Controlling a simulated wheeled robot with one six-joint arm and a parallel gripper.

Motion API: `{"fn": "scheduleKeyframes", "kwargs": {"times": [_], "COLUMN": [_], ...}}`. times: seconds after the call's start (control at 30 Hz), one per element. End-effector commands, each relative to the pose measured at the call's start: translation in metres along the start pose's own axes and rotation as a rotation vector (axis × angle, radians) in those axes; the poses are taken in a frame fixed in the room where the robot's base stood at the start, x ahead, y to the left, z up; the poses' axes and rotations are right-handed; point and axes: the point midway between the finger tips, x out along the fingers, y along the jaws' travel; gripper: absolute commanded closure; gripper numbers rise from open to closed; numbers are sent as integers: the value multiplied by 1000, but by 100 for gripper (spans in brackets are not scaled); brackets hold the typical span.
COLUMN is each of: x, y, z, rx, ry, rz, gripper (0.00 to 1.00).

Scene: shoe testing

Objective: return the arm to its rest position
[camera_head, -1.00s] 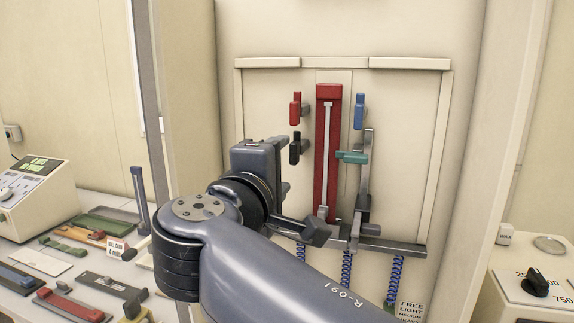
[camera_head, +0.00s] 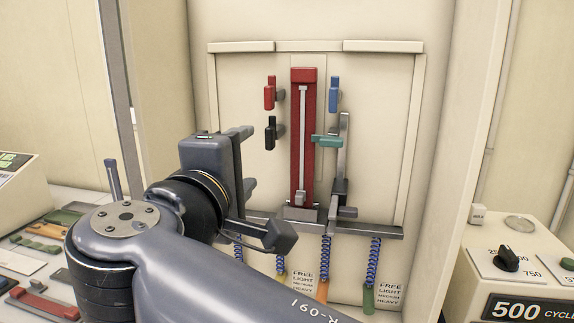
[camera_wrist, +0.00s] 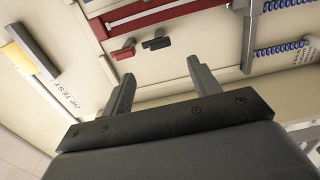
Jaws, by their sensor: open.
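My gripper (camera_head: 246,157) is in front of the recessed test panel, left of its red vertical rail (camera_head: 302,150). In the wrist view my gripper (camera_wrist: 160,85) shows two fingers spread apart with nothing between them. My grey arm crosses the lower part of the head view and hides part of the bench. The red tab (camera_head: 269,92) and black tab (camera_head: 270,133) stand left of the rail. The blue tab (camera_head: 334,95) and green tab (camera_head: 328,141) are right of it. The fingers look apart from the tabs in the wrist view.
Blue coiled springs (camera_head: 373,262) hang below the metal crossbar (camera_head: 385,231). A control box with a black knob (camera_head: 507,259) stands at the right. Several tools lie on the left bench (camera_head: 30,262). Cabinet walls flank the panel on both sides.

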Motion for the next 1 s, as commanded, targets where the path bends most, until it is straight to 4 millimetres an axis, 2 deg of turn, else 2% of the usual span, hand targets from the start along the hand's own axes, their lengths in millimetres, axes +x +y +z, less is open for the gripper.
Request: {"fn": "scheduleKeyframes", "kwargs": {"times": [0.6,0.8,1.0], "x": [86,100,101], "y": [1,1,0], "z": [1,1,1], "rx": [-1,1,5], "ry": [-4,-3,-1], "rz": [-1,0,0], "gripper": [42,42,42]}}
